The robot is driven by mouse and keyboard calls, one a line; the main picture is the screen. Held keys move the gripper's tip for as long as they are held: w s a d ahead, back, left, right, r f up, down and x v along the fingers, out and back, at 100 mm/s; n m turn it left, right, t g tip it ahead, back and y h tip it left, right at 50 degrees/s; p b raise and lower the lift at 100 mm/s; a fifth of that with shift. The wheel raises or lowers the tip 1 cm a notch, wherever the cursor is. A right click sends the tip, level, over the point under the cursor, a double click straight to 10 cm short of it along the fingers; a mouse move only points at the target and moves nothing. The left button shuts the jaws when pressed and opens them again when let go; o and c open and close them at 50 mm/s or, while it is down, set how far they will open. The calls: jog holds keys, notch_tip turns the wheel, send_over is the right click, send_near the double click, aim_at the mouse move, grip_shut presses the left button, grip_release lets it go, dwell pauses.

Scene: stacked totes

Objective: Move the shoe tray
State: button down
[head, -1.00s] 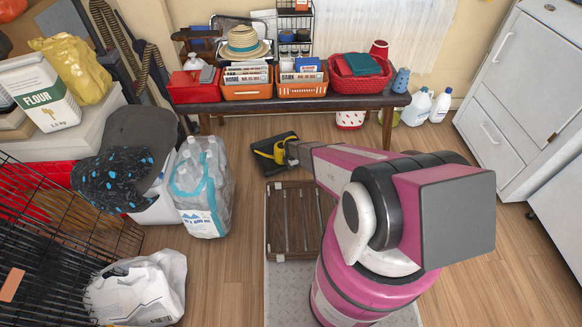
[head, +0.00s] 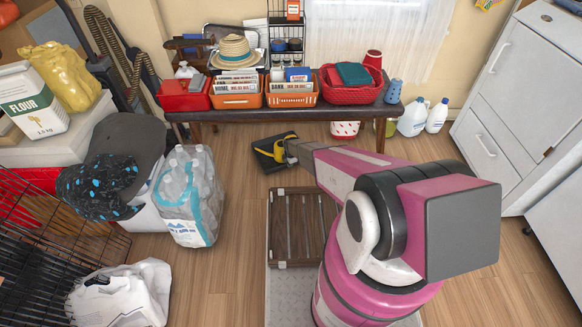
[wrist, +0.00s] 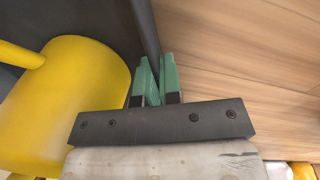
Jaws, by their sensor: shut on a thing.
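The shoe tray (head: 264,160) is a dark, shallow tray on the wooden floor in front of the bench in the head view. A yellow thing (head: 279,148) stands in it; it also fills the left of the wrist view (wrist: 75,90), where its full shape is cut off. My gripper (head: 291,150) is at the tray's right side. In the wrist view its green fingers (wrist: 155,75) are close together on the tray's dark wall (wrist: 143,30). I cannot tell whether the tray's underside touches the floor.
The bench (head: 240,112) with baskets stands behind the tray. A slatted brown piece (head: 302,228) lies nearer me. A bottle pack (head: 190,195), a white bag (head: 120,293) and a wire crate (head: 50,240) are left. Bare floor lies right, before the white cabinet (head: 510,110).

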jog(key=shift+w+d, duration=0.25)
jog(key=shift+w, duration=0.2)
jog(key=c, duration=1.2)
grip_release()
jog(key=shift+r, duration=0.15)
jog(key=r, duration=0.7)
jog(key=s+r, duration=0.1)
jog(key=r, duration=0.2)
jog(key=shift+d+r, duration=0.15)
jog(key=shift+r, duration=0.1)
